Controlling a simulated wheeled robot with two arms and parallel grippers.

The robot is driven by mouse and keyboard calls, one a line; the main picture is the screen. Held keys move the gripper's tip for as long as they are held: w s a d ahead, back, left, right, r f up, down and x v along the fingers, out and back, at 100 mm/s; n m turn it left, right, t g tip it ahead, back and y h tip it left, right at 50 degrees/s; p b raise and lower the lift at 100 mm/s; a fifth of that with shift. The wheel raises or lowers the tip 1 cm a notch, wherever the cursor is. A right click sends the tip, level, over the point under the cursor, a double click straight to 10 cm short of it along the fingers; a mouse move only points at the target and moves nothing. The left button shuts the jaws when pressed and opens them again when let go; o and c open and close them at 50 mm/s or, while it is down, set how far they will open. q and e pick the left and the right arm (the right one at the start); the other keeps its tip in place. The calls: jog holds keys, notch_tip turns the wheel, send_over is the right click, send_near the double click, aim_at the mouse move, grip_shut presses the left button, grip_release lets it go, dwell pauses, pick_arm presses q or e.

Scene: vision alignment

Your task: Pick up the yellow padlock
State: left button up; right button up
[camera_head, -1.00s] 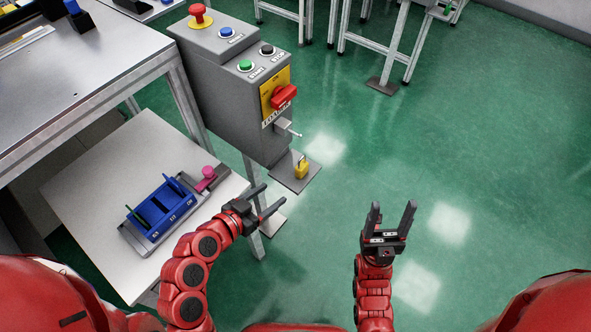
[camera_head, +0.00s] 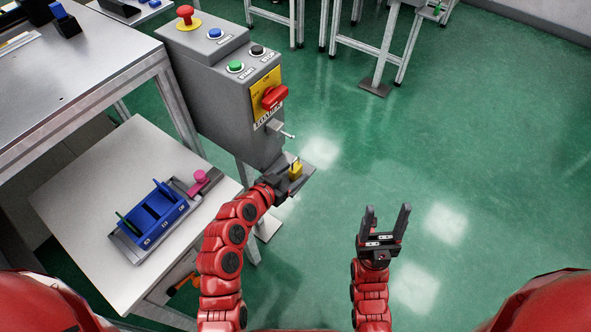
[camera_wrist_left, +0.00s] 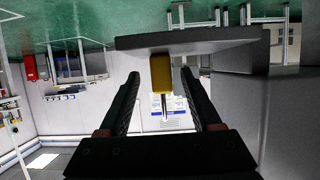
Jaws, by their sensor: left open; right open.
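My left gripper (camera_head: 286,178) is open right at the padlock. In the left wrist view, which looks upside down, the padlock (camera_wrist_left: 161,73) is centred between the tips of my left gripper (camera_wrist_left: 160,84), with a gap on each side. Its metal shackle points away from the plate. My right gripper (camera_head: 386,220) is open and empty, over the green floor, to the right of the padlock.
The control box (camera_head: 215,85) with buttons, a red switch (camera_head: 274,97) and a protruding metal hasp (camera_head: 284,131) rises just behind the padlock. A white table (camera_head: 75,195) at left holds a blue holder (camera_head: 150,220) and a pink-knobbed part (camera_head: 200,177). Floor at right is clear.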

aim_at(297, 170)
pick_arm(q)
jog(key=shift+x, duration=1.55)
jog(key=shift+a, duration=0.15)
grip_shut()
